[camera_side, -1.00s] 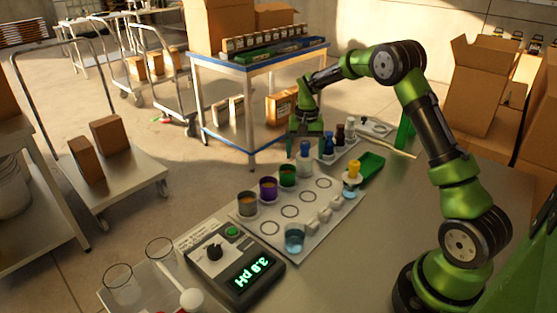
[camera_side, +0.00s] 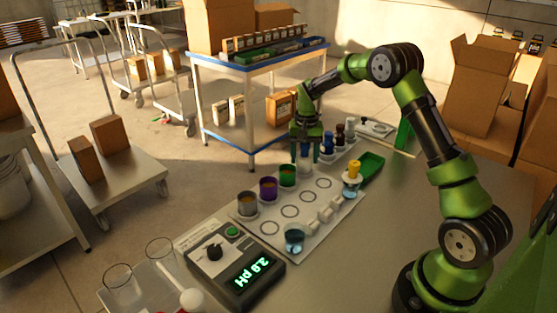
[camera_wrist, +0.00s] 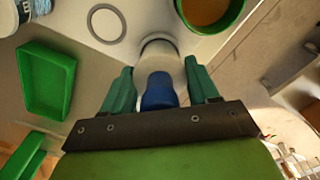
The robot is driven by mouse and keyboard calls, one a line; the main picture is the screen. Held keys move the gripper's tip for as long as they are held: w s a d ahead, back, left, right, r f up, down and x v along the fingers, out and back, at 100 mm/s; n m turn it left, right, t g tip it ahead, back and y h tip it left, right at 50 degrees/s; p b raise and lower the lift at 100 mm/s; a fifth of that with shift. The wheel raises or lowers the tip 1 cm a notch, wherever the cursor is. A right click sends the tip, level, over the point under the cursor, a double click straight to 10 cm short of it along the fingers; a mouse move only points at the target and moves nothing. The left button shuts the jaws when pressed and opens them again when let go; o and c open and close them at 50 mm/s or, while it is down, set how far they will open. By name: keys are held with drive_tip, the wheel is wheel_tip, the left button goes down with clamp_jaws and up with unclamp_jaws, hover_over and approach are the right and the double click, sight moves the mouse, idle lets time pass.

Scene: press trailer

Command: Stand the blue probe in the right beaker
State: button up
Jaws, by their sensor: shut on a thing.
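The blue probe (camera_wrist: 158,90) has a blue top and a pale lower part in the wrist view. My gripper (camera_wrist: 160,78) is shut on it, one green finger on each side. In the side view my gripper (camera_side: 306,152) points down at the back of the white board, and its fingers partly hide the probe (camera_side: 305,152). The probe looks upright; I cannot tell whether it is lifted. A glass beaker with blue liquid (camera_side: 294,240) stands at the board's front. Another beaker (camera_side: 351,188), with a yellow-topped item in it, stands at the board's right edge.
Grey (camera_side: 247,204), purple (camera_side: 268,189) and green (camera_side: 288,176) cups stand along the board's left side. A pH meter (camera_side: 237,262) lies in front. Several bottles stand behind right of my gripper, near a green tray (camera_side: 371,165). Empty ringed spots fill the board's middle.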

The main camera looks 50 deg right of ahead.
wheel_tip(320, 180, up, 9)
drive_tip(key=shift+w+a+r, duration=0.1)
wheel_tip(320, 180, up, 2)
drive_tip(key=a, duration=0.3)
drive_tip(key=n, duration=0.9)
hover_over(295, 228)
drive_tip(key=s+a, duration=0.1)
drive_tip(key=a, duration=0.1)
wheel_tip(295, 228, down, 5)
drive_tip(key=shift+s+d+f, duration=0.15)
drive_tip(key=shift+f, duration=2.35)
drive_tip(key=shift+f, duration=0.6)
